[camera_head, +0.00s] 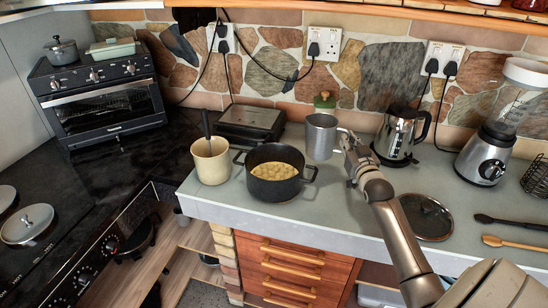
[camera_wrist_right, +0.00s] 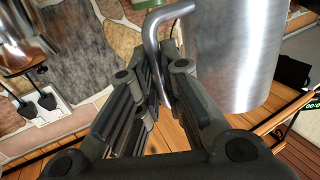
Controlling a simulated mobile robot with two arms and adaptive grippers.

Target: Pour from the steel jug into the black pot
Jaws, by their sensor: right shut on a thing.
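The steel jug (camera_head: 321,137) is a plain grey cylinder, about upright, just behind and right of the black pot. My right gripper (camera_head: 347,141) is at the jug's right side. In the right wrist view, the fingers of my right gripper (camera_wrist_right: 163,85) are shut on the handle of the jug (camera_wrist_right: 232,55). I cannot tell whether the jug's base touches the counter. The black pot (camera_head: 272,190) stands on the counter with two side handles, holding yellowish lumpy contents. The jug's inside is hidden. My left gripper is not in view.
A cream crock (camera_head: 211,162) with a dark utensil stands left of the pot. A dark grill (camera_head: 251,119) is behind it. A kettle (camera_head: 402,133) and blender (camera_head: 492,140) stand right. A round lid (camera_head: 426,217) and spoons lie on the right counter (camera_head: 345,206).

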